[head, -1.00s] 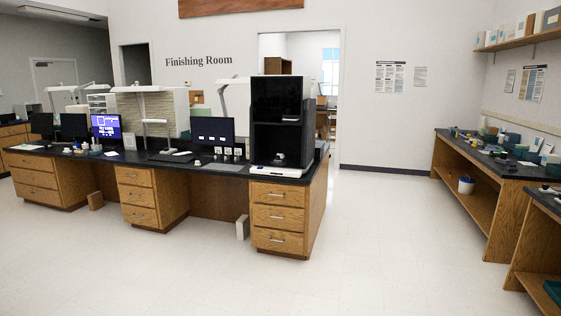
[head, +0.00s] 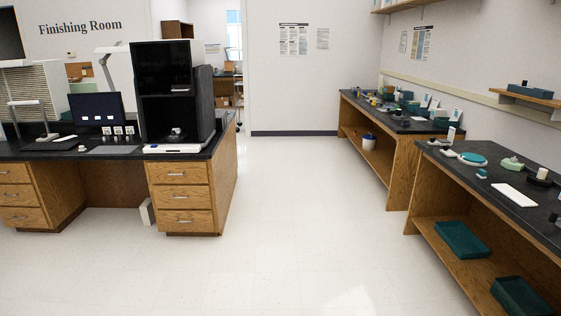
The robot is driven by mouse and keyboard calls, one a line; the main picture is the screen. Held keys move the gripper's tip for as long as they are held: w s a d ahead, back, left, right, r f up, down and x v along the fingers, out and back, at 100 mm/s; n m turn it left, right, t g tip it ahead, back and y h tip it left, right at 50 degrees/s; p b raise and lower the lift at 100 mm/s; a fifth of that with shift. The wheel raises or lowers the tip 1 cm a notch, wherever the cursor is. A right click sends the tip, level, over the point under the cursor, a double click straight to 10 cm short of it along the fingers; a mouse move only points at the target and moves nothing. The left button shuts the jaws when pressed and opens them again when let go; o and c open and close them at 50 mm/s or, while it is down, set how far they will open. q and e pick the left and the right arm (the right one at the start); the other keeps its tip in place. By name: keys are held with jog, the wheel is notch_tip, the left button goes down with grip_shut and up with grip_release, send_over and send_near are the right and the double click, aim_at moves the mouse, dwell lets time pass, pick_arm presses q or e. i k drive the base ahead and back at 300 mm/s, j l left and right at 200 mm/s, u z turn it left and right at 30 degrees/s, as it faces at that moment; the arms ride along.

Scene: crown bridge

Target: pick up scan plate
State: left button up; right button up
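I cannot tell for sure which thing is the scan plate. A tall black scanner-like machine (head: 172,70) stands on the left bench, with a small pale-topped item (head: 177,133) in its open lower bay. On the right bench lie a round teal-and-white disc (head: 472,159) and a flat white rectangular piece (head: 515,196). Neither of my grippers is in view.
The left wooden bench (head: 183,197) has a dark top and drawers. The right wooden benches (head: 480,225) line the wall, with teal trays (head: 462,239) on the lower shelf. The white tiled floor (head: 300,210) between them is clear.

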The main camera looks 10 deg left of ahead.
aim_at(172, 136)
jog(key=i+u, duration=0.3)
jog(key=i, duration=0.15)
jog(key=i+u, duration=0.3)
jog(key=i, duration=0.2)
jog(key=i+l+u, duration=0.15)
jog(key=i+u, duration=0.15)
jog(key=i, duration=0.15)
jog(key=i+l+u, duration=0.3)
jog(key=i, duration=0.15)
